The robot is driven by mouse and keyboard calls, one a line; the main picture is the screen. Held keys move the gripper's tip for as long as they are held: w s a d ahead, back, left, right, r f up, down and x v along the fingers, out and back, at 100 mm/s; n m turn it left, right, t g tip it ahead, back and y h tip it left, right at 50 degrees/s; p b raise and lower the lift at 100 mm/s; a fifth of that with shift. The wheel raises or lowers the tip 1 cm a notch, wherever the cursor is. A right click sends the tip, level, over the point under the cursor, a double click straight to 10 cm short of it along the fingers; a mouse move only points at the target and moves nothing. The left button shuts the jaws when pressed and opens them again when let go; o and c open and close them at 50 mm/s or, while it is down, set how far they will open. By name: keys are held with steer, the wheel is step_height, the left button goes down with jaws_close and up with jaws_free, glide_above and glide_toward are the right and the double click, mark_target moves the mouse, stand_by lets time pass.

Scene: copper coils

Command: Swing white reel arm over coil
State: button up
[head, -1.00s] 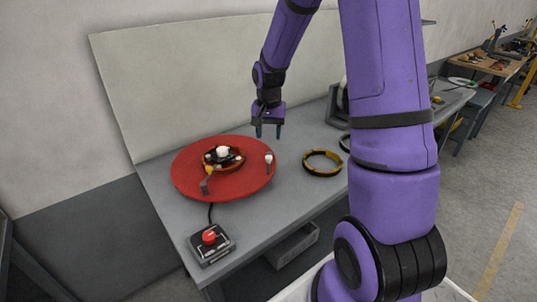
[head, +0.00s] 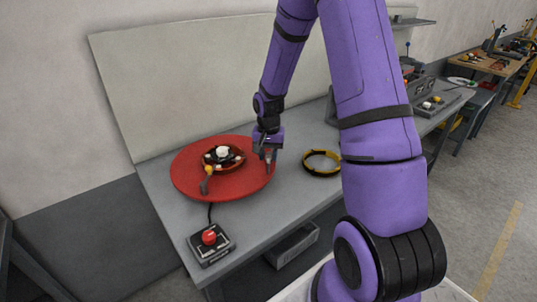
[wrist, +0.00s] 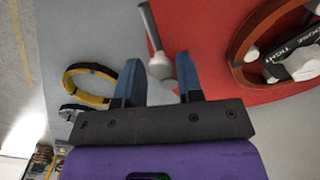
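The red reel disc (head: 190,182) lies on the bench. A copper-brown coil (wrist: 239,42) sits around its hub, with a white centre knob (head: 222,151). The white reel arm, a grey stem with a whitish end (wrist: 159,66), stands at the disc's right edge. My gripper (head: 268,157) is over that edge. In the wrist view, my gripper's blue fingers (wrist: 159,78) are apart, with the whitish end showing between them and a gap on each side. In the head view, the gripper mostly hides this arm. A yellow arm (head: 207,174) with a dark end lies at the disc's front.
A yellow-and-black ring (head: 321,172) lies on the bench right of my gripper, and also shows in the wrist view (wrist: 70,76). A red-button box (head: 210,242) stands at the front left. Bare bench lies between box and ring.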

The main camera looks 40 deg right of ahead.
jaws_close()
steer(key=shift+w+a, duration=0.1)
steer(key=m, duration=0.1)
steer(key=w+a+m, duration=0.1)
steer(key=m, duration=0.1)
steer(key=shift+m, duration=0.3)
steer(key=m, duration=0.1)
steer(key=w+m, duration=0.1)
steer(key=m, duration=0.1)
steer(key=w+m, duration=0.1)
steer(key=shift+a+m, duration=0.3)
steer(key=shift+a, duration=0.05)
steer(key=w+m, duration=0.1)
steer(key=m, duration=0.1)
steer(key=w+m, duration=0.1)
steer(key=m, duration=0.2)
steer(key=shift+w, duration=0.15)
steer(key=shift+w+d+m, duration=0.2)
steer(key=shift+w+m, duration=0.05)
steer(key=shift+m, duration=0.55)
steer(key=shift+w+d+m, duration=0.15)
steer(key=shift+w+m, duration=0.15)
steer(key=shift+m, duration=0.5)
steer(key=shift+w+d+m, duration=0.2)
steer(key=shift+w+m, duration=0.05)
steer(key=shift+m, duration=0.55)
